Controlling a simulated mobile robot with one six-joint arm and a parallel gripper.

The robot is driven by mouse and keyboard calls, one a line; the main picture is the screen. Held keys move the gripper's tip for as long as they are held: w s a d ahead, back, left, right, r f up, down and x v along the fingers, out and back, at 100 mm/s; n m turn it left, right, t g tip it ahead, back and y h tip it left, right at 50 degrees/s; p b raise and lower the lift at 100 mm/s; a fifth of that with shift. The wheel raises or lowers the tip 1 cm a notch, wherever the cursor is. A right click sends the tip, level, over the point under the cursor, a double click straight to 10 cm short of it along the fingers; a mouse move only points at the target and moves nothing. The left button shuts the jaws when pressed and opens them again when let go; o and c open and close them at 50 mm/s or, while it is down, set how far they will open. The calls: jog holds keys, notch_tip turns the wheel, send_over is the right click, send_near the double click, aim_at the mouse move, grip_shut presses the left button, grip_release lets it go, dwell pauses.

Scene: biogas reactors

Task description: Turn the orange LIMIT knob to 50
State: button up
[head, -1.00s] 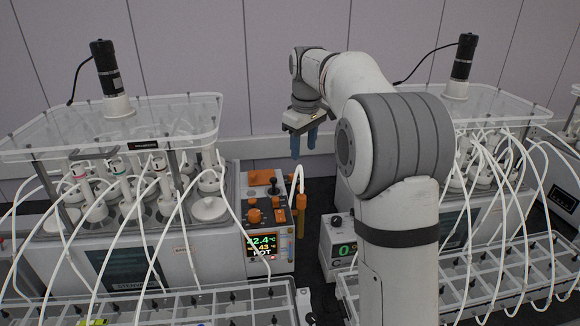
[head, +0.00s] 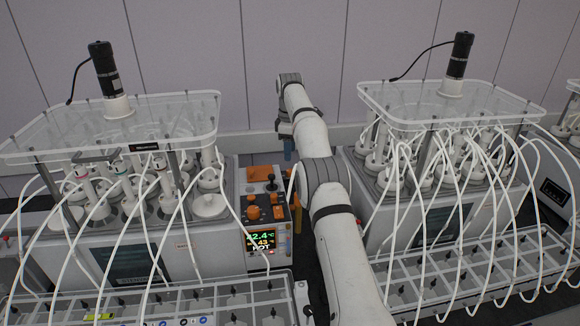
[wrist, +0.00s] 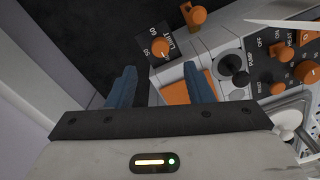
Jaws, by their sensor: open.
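The orange LIMIT knob (wrist: 161,48) sits on a dark plate with white marks 50 and 60 in the wrist view. It lies just beyond the tips of my gripper (wrist: 161,69), roughly midway between them. The two blue fingers are spread apart with nothing held. I cannot tell the knob's exact setting. In the head view my arm hides most of the gripper, and only a bit of a blue finger (head: 288,149) shows behind the control panel. I cannot make out the LIMIT knob there.
A black joystick (wrist: 233,68) and an orange HEAT-side knob (wrist: 307,72) stand right of my fingers. Another orange fitting (wrist: 194,15) rises beyond the LIMIT plate. The head view shows a lit display (head: 261,241) and reactors with looping white tubes on both sides.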

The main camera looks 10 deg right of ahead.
aim_at(290, 170)
jog(key=shift+f, duration=3.7)
jog(key=c, duration=1)
